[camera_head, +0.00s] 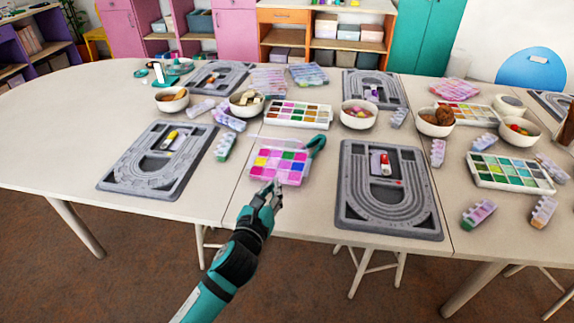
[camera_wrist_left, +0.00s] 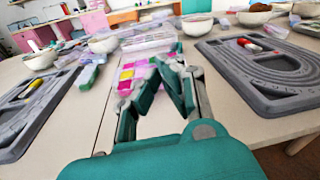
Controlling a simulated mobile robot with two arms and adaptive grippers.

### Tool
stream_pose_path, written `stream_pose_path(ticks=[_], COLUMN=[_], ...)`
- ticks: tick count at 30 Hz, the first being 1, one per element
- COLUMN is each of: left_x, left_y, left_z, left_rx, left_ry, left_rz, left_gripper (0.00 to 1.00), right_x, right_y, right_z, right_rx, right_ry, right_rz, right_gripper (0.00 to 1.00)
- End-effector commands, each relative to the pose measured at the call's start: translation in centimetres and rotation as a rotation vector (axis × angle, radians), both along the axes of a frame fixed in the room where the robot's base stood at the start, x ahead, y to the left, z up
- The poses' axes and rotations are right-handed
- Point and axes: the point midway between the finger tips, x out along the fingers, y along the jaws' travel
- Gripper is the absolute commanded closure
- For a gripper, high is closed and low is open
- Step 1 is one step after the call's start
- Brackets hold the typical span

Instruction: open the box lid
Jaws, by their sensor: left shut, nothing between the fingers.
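The bead box (camera_head: 280,165) is a shallow clear box with pink, purple and yellow compartments, near the front of the table between two grey bead boards. Its lid looks transparent, and I cannot make out clearly how it stands. My left gripper (camera_head: 271,189) is shut and empty at the box's front edge; I cannot tell whether it touches. In the left wrist view, the fingers (camera_wrist_left: 168,68) partly hide the box (camera_wrist_left: 127,76). My right gripper is not in view.
A grey bead board (camera_head: 350,215) lies to the right of the box and another (camera_head: 110,180) to the left. A teal-handled tool (camera_head: 317,145) lies at the box's back right. A bead tray (camera_head: 298,122) and a white bowl (camera_head: 246,111) stand behind.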

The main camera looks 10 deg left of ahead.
Motion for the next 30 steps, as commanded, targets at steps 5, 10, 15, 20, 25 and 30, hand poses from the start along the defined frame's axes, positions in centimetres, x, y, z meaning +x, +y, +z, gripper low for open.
stream_pose_path(ticks=[5, 10, 15, 20, 25, 30], left_x=[0.3, 2.9, 6.6, 9.8, 11.6, 12.5], left_y=[-0.4, -0.8, -1.4, -1.9, -2.0, -2.0], left_z=[-0.1, -0.3, -0.6, -0.9, 1.0, 1.6], left_rx=[0.071, 0.066, 0.064, 0.063, 0.063, 0.066], left_ry=[-0.027, -0.025, -0.025, -0.024, -0.024, -0.022], left_rz=[-0.014, -0.013, -0.012, -0.012, -0.012, -0.013], left_gripper=[1.00, 1.00, 1.00, 1.00, 1.00, 1.00], right_x=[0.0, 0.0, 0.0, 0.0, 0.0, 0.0], right_y=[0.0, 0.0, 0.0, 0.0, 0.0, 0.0], right_z=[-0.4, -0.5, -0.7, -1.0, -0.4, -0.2], right_rx=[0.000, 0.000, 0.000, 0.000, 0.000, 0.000], right_ry=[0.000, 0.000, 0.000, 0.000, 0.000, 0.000], right_rz=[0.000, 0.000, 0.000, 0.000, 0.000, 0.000], right_gripper=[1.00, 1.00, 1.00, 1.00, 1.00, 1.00])
